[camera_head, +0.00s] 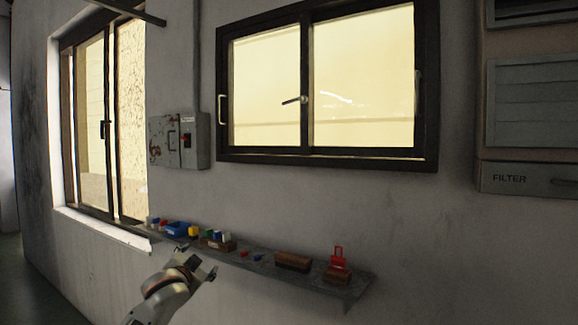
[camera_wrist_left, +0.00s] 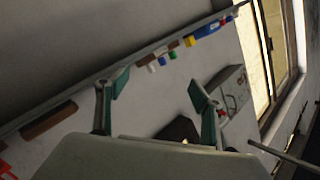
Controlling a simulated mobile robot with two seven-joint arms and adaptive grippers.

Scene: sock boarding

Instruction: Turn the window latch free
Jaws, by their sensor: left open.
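The middle window (camera_head: 310,155) has a dark frame and two lit panes. A small latch (camera_head: 294,100) sits at its centre bar, its lever pointing left, nearly level. White pull handles are at the pane sides. The left window (camera_head: 110,120) has a dark latch (camera_head: 104,129) standing upright on its middle bar. My left gripper (camera_head: 203,262) is low in the head view, in front of the shelf and well below both latches. In the left wrist view its two fingers (camera_wrist_left: 160,92) are spread with nothing between them. My right gripper is not in view.
A narrow wall shelf (camera_head: 355,287) holds a blue bin (camera_head: 177,229), brown blocks (camera_head: 293,261) and a red item (camera_head: 339,256). A grey switch box (camera_head: 180,140) juts out between the windows. A filter cabinet (camera_head: 528,180) stands at right.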

